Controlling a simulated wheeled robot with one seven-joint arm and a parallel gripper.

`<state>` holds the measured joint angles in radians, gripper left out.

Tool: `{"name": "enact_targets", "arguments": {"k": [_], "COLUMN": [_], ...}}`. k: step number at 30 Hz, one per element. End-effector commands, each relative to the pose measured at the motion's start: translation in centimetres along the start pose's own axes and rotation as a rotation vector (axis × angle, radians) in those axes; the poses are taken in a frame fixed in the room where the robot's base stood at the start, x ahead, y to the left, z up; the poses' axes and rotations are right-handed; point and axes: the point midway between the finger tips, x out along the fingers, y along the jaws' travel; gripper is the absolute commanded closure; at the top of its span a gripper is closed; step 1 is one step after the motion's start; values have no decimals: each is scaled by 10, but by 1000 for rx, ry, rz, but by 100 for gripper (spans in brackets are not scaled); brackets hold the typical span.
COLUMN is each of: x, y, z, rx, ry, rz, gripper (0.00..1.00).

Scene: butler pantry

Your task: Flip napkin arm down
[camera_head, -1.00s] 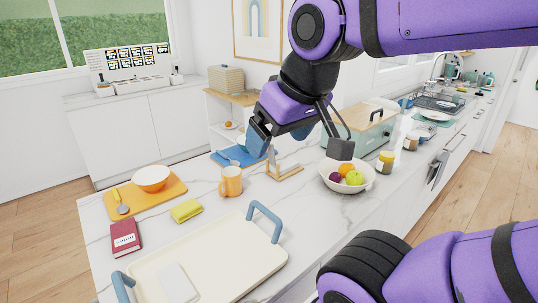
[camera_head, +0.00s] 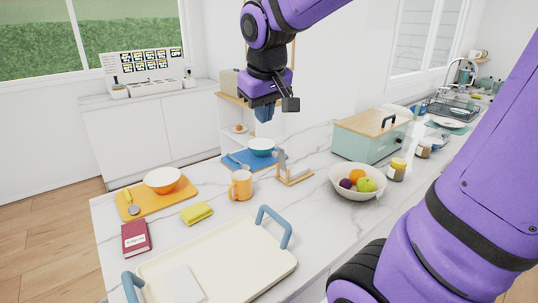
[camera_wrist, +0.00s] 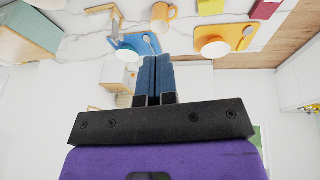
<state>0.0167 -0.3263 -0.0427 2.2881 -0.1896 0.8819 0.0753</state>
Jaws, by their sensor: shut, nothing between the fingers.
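The napkin holder (camera_head: 295,178) stands on the marble counter, with a light wooden base and a grey upright arm (camera_head: 281,161) at its left end. The arm stands up from the base and does not lie flat over it. The holder also shows in the wrist view (camera_wrist: 114,32), at the top left of the fingers. My gripper (camera_head: 265,116) hangs in the air above and behind the holder, apart from it. In the wrist view its blue fingers (camera_wrist: 155,76) are together with nothing between them.
An orange mug (camera_head: 241,185) and a bowl (camera_head: 261,145) on a blue mat (camera_head: 236,161) are left of the holder. A fruit bowl (camera_head: 345,190) and a green bread box (camera_head: 372,140) are to the right. A tray (camera_head: 230,285) lies in front.

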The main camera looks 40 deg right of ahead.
Motion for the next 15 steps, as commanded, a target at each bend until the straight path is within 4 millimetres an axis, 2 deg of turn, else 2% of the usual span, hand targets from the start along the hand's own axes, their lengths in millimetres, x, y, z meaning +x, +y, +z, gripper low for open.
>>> {"name": "enact_targets", "arguments": {"k": [3, 15], "x": [18, 88], "y": [8, 34], "z": [-24, -94], "rx": [-4, -24], "ry": [-33, -129], "rz": [29, 128], "gripper": [100, 100]}}
